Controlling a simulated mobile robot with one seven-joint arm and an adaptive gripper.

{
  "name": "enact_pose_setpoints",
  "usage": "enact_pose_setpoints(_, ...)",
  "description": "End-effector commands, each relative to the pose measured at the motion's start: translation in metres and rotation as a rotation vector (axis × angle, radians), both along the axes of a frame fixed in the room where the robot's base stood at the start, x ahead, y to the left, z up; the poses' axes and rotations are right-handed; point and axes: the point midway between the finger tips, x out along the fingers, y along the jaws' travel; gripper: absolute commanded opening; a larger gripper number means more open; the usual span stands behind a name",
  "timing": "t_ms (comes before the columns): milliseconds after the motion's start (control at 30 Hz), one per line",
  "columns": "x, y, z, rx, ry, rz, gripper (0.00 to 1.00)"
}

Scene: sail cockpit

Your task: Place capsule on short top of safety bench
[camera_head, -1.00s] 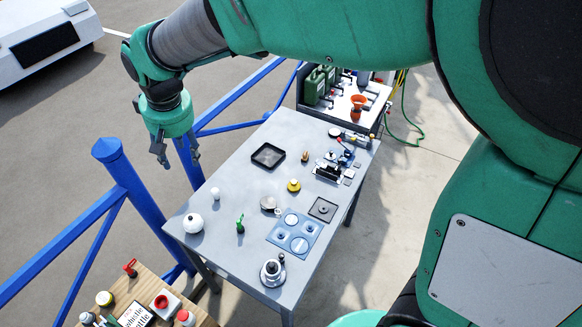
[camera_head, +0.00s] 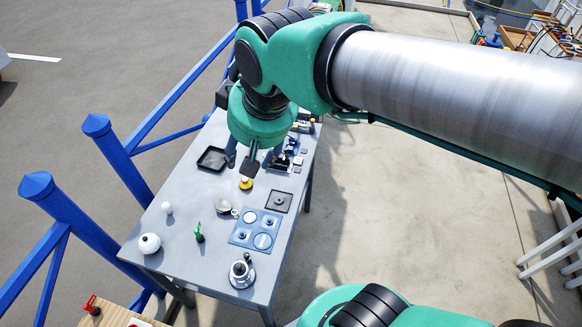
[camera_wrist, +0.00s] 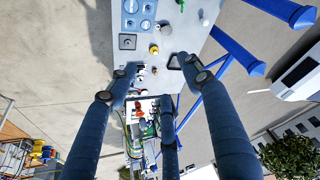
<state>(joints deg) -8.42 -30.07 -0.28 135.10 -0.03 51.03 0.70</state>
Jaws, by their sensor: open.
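No item is plainly recognizable as the capsule. A small upright white piece (camera_head: 167,208) and a white ball-like piece with a knob (camera_head: 149,243) stand at the left side of the grey table (camera_head: 190,190). I cannot tell whether this table is the safety bench. My gripper (camera_head: 255,160) is open and empty above the far half of the table, near the black tray and the yellow-based piece (camera_head: 246,183). In the wrist view its fingers (camera_wrist: 160,72) are spread, and the yellow piece (camera_wrist: 154,49) shows beyond them. My gripper hides part of the table's far end.
A black tray (camera_head: 212,159), a blue holed plate (camera_head: 255,229), a dark square plate (camera_head: 278,201), a green-handled item (camera_head: 199,234) and a silver device (camera_head: 242,271) occupy the table. Blue railing posts (camera_head: 75,225) run along its left. An orange funnel (camera_wrist: 136,113) shows beyond the table.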

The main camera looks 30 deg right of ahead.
Motion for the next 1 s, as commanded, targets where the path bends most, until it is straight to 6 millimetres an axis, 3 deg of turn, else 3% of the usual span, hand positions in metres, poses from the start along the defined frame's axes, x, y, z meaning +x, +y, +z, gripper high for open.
enact_pose_setpoints(200, -0.046, -0.036, -0.007, 0.002, -0.043, -0.081, 0.5)
enact_pose_setpoints(400, -0.071, -0.052, -0.014, 0.001, -0.064, -0.124, 0.5)
enact_pose_setpoints(1000, -0.078, -0.056, -0.021, 0.0, -0.069, -0.136, 0.5)
